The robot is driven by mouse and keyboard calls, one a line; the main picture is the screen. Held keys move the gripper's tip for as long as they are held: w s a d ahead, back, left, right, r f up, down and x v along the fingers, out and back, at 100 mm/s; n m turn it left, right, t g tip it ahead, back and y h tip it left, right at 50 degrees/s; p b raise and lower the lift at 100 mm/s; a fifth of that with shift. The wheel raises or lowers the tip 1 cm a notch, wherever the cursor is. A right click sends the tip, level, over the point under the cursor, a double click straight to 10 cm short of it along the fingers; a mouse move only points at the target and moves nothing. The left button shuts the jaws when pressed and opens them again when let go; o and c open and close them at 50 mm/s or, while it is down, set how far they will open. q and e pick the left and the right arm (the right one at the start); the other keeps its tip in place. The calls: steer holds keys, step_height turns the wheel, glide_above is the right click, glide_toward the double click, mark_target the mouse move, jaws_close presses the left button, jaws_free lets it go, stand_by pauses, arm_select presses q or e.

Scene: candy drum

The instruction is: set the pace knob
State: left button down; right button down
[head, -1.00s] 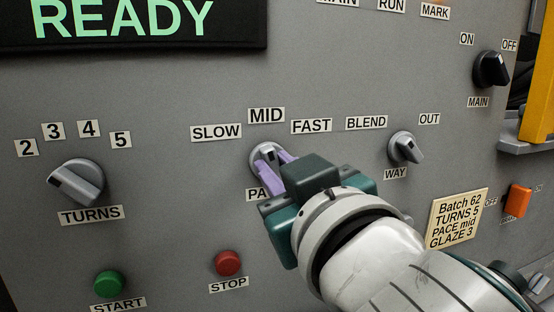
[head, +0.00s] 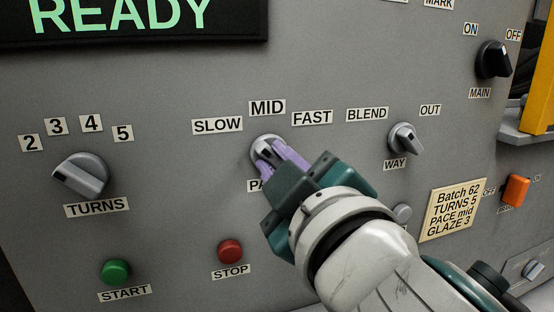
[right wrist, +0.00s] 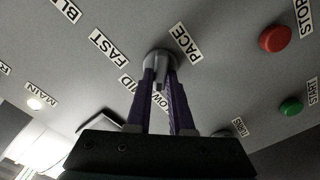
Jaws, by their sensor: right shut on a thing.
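The pace knob (head: 262,141) is a round grey knob on the panel, below the labels SLOW (head: 217,125), MID (head: 267,107) and FAST (head: 312,118). My right gripper (head: 275,155) is shut on it, with one purple finger on each side of its raised grip. The fingers cover much of the knob and the PACE label, so its exact setting is hard to read. The right wrist view shows the knob (right wrist: 158,60) between the fingertips (right wrist: 160,85). My left gripper is not in view.
The TURNS knob (head: 83,174) is at left and the WAY knob (head: 404,139) at right. The green START button (head: 115,271) and red STOP button (head: 230,250) are below. A card (head: 453,209) reads Batch 62, TURNS 5, PACE mid, GLAZE 3.

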steer(key=c, duration=0.8)
jaws_free()
steer(key=shift+s, duration=0.1)
steer(key=v, duration=0.9)
steer(key=shift+s+d, duration=0.15)
steer(key=shift+s, duration=0.2)
steer(key=shift+r, duration=0.1)
